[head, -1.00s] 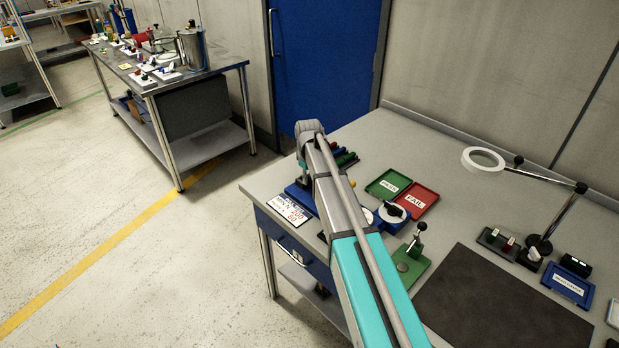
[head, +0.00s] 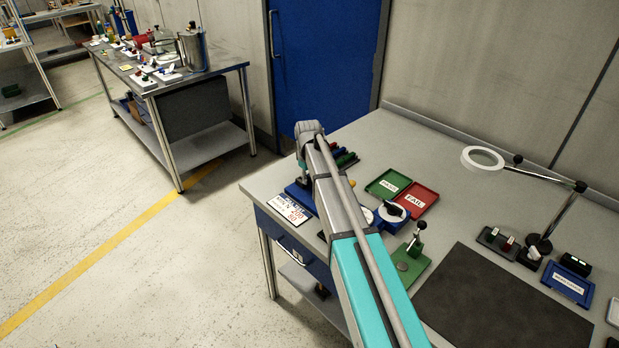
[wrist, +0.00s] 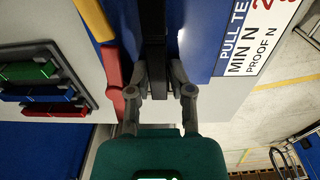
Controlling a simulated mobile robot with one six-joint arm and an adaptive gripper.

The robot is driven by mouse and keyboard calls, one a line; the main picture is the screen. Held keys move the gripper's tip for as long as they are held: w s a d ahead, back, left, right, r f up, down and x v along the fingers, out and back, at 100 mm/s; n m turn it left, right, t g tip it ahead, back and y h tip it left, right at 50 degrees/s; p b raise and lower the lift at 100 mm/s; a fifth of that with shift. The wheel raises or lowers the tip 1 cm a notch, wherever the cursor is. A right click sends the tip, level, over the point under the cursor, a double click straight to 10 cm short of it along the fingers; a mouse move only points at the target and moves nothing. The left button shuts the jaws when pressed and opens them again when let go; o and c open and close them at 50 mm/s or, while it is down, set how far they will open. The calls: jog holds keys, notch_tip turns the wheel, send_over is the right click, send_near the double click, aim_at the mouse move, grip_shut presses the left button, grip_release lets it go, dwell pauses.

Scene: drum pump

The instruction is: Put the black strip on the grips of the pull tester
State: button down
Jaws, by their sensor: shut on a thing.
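In the wrist view my gripper (wrist: 158,76) is shut on the black strip (wrist: 153,62), which runs up the picture between the fingers. The pull tester's blue base (wrist: 200,30) lies behind the strip, with its white PULL TEST sign (wrist: 245,45) at the right. In the head view the pull tester (head: 299,196) stands at the near left corner of the bench, partly covered by my arm. Whether the strip touches the tester's grips cannot be told.
A rack (wrist: 42,80) with green, blue and red strips stands beside the tester. A red bar (wrist: 112,70) and a yellow bar (wrist: 95,18) lie close left of the strip. Green and red trays (head: 416,200), a dial gauge and a dark mat (head: 500,305) are further right.

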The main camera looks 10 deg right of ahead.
jog(key=shift+s+d+f, duration=0.1)
jog(key=shift+s+f, duration=0.35)
jog(key=shift+s, duration=0.3)
jog(key=shift+w+f, duration=0.1)
jog(key=shift+f, duration=0.05)
jog(key=c, duration=1.3)
grip_release()
jog(key=shift+w+f, duration=0.3)
jog(key=shift+w, duration=0.05)
jog(key=shift+r, duration=0.15)
jog(key=shift+w+r, duration=0.1)
jog(key=shift+w, duration=0.05)
jog(key=o, duration=1.3)
jog(key=shift+w, duration=0.25)
jog(key=shift+c, duration=0.3)
jog(key=shift+o, duration=0.3)
jog(key=shift+r, duration=0.15)
